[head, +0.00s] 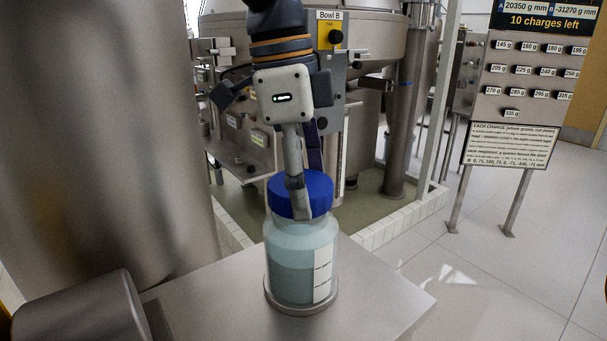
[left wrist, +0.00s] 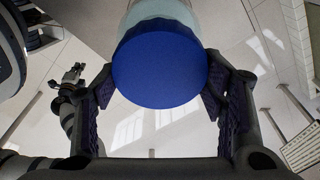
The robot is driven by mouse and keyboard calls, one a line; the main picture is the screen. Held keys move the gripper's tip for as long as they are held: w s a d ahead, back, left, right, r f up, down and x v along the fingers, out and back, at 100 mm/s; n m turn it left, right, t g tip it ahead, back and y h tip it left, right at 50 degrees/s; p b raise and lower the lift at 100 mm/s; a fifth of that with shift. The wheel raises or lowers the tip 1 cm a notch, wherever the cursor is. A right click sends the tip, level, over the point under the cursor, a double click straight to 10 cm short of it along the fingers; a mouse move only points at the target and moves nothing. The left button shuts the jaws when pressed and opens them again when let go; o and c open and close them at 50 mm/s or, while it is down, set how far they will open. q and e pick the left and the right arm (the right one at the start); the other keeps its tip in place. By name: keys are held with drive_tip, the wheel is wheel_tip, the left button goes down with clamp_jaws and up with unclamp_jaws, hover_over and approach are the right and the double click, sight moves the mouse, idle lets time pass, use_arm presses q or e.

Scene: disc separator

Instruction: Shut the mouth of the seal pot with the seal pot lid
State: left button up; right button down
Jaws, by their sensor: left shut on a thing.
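The seal pot (head: 290,265) is a clear jar with pale blue-green liquid and a white marked strip. It stands upright in the head view. The blue seal pot lid (head: 312,187) is at its mouth, about level; I cannot tell whether it is fully seated. My left gripper (head: 304,192) comes down from above, shut on the lid, one finger on its near side. In the left wrist view the lid's top (left wrist: 160,68) lies between the fingers, with part of the jar behind it. An arm at the left of that view, apparently mine, ends in my right gripper (left wrist: 75,73), too small to read.
The pot stands on a round base on a steel table (head: 385,300) with bare room to its right. A large steel cylinder (head: 100,130) rises at the left. Bowl B's machine (head: 370,40) is behind. A panel of labelled charges (head: 525,75) stands at the right.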

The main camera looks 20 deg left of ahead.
use_arm(q)
drive_tip(key=shift+f, duration=0.75)
drive_tip(key=shift+f, duration=0.2)
drive_tip(key=shift+s+f, duration=0.1)
drive_tip(key=shift+f, duration=0.2)
idle(0.3)
drive_tip(key=shift+f, duration=0.1)
drive_tip(key=shift+c, duration=0.7)
